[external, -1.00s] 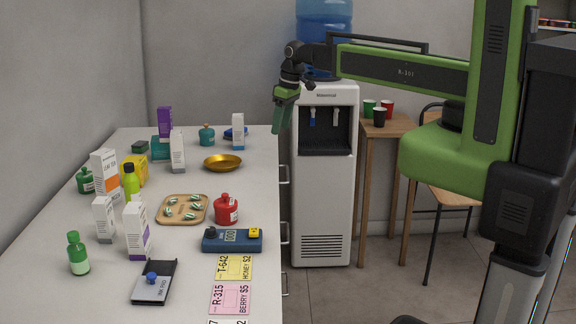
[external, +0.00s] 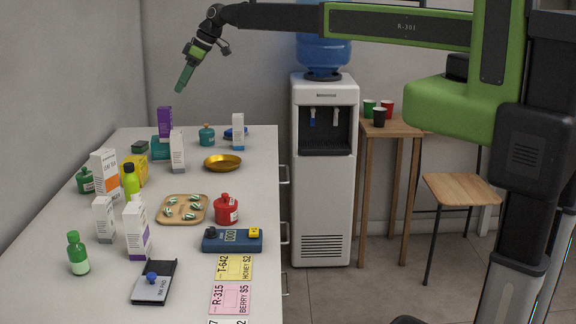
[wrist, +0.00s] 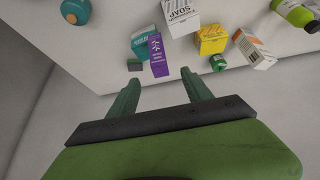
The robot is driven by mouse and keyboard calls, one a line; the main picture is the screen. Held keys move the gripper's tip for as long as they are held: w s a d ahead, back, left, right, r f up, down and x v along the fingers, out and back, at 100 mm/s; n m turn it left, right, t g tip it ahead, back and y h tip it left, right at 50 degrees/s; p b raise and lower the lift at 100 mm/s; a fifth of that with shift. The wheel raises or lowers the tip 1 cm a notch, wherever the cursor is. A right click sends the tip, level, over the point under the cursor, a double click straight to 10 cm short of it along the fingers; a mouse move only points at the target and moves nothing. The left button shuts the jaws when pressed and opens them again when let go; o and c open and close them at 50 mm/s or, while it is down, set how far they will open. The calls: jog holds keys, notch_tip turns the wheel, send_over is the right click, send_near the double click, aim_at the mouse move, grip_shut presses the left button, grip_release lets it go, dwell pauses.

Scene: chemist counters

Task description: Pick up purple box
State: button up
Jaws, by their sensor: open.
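The purple box (external: 165,122) stands upright at the far left part of the counter (external: 262,180), against a teal box (external: 160,148). In the wrist view the purple box (wrist: 158,56) shows just beyond and between my open fingertips, with white lettering on its side. My gripper (external: 182,84) is above the counter's far end, higher than the purple box and a little to its right, pointing down. In the wrist view my gripper (wrist: 158,85) has its two green fingers apart with nothing between them.
A white box (external: 177,152) stands just in front and right of the purple box. A dark green item (external: 140,147) sits to its left, and a yellow box (external: 135,170) is nearer. The left wall (external: 70,90) is close.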

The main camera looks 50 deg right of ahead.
aim_at(170, 108)
jog(key=b+x, duration=0.6)
jog(key=x, duration=0.3)
jog(key=shift+d+f+b, duration=0.15)
jog(key=shift+f+b, duration=0.1)
jog(key=shift+b, duration=0.15)
jog(key=shift+w+a+f, duration=0.15)
jog(key=shift+a+f, duration=0.05)
jog(key=b+x, duration=0.5)
jog(key=shift+d+f, duration=0.15)
jog(key=shift+d, duration=0.05)
jog(key=shift+a, duration=0.1)
grip_shut()
